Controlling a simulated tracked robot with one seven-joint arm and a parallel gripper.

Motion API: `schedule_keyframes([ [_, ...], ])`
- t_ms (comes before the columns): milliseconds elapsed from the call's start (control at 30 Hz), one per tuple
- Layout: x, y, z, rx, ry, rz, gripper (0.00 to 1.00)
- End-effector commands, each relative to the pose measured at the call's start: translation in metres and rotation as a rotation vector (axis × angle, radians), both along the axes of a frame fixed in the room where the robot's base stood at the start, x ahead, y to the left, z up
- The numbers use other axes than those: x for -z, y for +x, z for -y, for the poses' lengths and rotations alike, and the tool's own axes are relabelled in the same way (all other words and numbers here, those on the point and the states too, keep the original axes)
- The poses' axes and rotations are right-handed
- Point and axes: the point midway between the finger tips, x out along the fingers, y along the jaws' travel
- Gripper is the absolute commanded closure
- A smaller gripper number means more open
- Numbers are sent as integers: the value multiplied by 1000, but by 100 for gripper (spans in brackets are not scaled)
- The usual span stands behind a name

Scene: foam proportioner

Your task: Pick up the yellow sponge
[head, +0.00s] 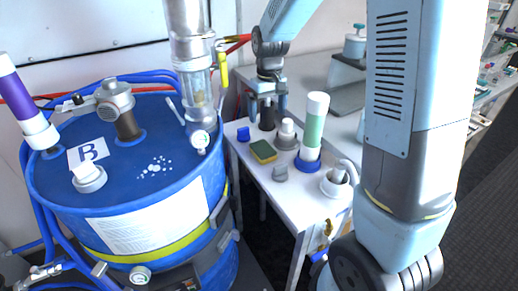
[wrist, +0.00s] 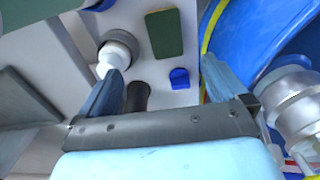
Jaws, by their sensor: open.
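The sponge (head: 263,151), with a green top face and a yellow side, lies flat on the white bench in the head view. In the wrist view the sponge (wrist: 165,34) shows its dark green face, beyond the fingertips. My gripper (head: 268,110) is open, pointing down over the back of the bench, behind and above the sponge. In the wrist view my gripper (wrist: 163,68) has its two fingers wide apart with nothing held between them. The sponge is apart from both fingers.
A blue block (head: 243,134), a dark cylinder (head: 267,116), a white-topped knob (head: 287,133), a green-and-white cylinder (head: 313,125) and a grey piece (head: 280,173) stand close around the sponge. A large blue drum (head: 130,185) is at left. A white spouted fitting (head: 337,181) is at right.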

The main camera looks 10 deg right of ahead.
Motion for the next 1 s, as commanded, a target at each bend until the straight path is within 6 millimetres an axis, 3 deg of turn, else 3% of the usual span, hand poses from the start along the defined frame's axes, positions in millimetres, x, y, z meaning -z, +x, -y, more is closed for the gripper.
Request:
schedule_keyframes([
  [267, 26, 5, -15, -32, -8, -22, 1],
  [633, 85, 3, -20, -38, -7, -20, 1],
  [1000, 113, 1, -21, -39, -7, -21, 1],
])
